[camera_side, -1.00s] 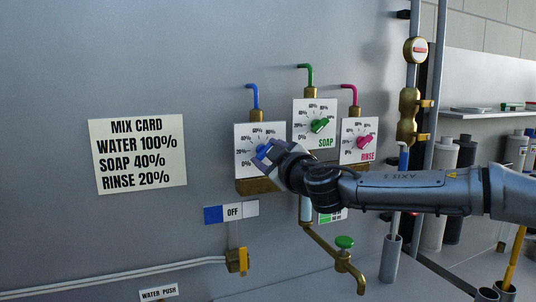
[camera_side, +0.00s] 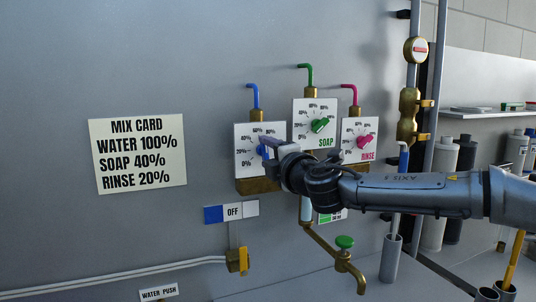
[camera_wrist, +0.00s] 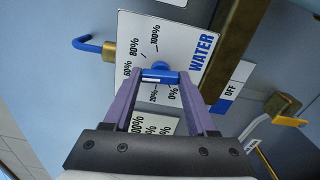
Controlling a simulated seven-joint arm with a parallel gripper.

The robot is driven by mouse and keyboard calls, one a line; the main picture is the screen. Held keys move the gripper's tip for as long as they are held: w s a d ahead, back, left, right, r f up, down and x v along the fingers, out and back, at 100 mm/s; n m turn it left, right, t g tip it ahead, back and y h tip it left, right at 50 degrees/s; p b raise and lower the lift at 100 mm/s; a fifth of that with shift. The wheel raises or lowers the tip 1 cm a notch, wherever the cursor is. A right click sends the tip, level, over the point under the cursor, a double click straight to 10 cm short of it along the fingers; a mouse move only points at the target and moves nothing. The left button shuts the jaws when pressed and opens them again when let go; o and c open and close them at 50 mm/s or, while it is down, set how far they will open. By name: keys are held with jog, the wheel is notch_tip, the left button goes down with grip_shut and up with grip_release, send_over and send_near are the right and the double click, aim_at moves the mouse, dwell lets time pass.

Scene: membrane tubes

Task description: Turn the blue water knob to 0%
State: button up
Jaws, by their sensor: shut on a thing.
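The blue water knob (camera_wrist: 160,76) sits on the white water dial plate (camera_wrist: 185,35) and is held between the two fingers of my gripper (camera_wrist: 161,78). In the wrist view a pale stripe shows on the knob's lower side. I cannot tell exactly which mark it points to. The 0%, 20%, 60%, 80% and 100% marks show around it; 40% seems hidden by a finger. In the side view my gripper (camera_side: 270,149) covers much of the knob (camera_side: 262,151), with the plate (camera_side: 245,132) behind.
The green soap knob (camera_side: 320,125) and pink rinse knob (camera_side: 365,141) are close to the right of my gripper. A mix card (camera_side: 138,153) hangs left. An OFF sign (camera_side: 232,212) and brass tap (camera_side: 345,265) are below.

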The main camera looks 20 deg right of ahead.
jog(key=n, duration=0.6)
jog(key=shift+n, duration=0.3)
jog(key=n, duration=0.6)
jog(key=shift+f, duration=0.1)
jog(key=n, duration=0.6)
jog(key=shift+n, duration=0.3)
jog(key=n, duration=0.5)
jog(key=shift+n, duration=0.3)
jog(key=o, duration=1.4)
jog(key=shift+c, duration=0.2)
jog(key=s, duration=1.3)
jog(key=shift+s, duration=0.4)
